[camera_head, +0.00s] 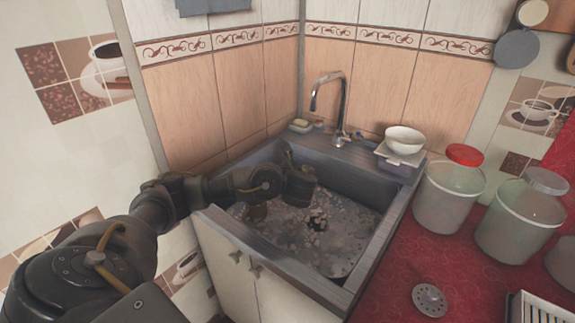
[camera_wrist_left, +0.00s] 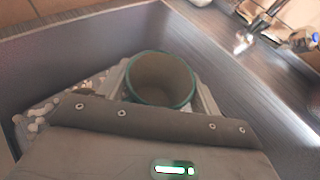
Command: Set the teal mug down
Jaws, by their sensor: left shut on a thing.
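The teal mug (camera_wrist_left: 161,80) shows from above in the left wrist view, with a teal rim and a grey-brown inside that looks empty. My left gripper (camera_head: 298,188) reaches in from the left over the sink in the head view. In the wrist view its fingers lie on either side of the mug, and it is shut on it. I cannot make out the mug clearly in the head view, where the dark gripper hides it. Whether the mug's base touches the sink floor cannot be told. My right gripper is not in view.
The metal sink (camera_head: 377,246) has raised walls and a speckled floor. A tap (camera_head: 342,108) and soap (camera_head: 300,126) stand behind it. A white bowl (camera_head: 404,138) and lidded jars (camera_head: 447,195) are at the right. A round strainer (camera_head: 429,299) lies on the red counter (camera_head: 390,285).

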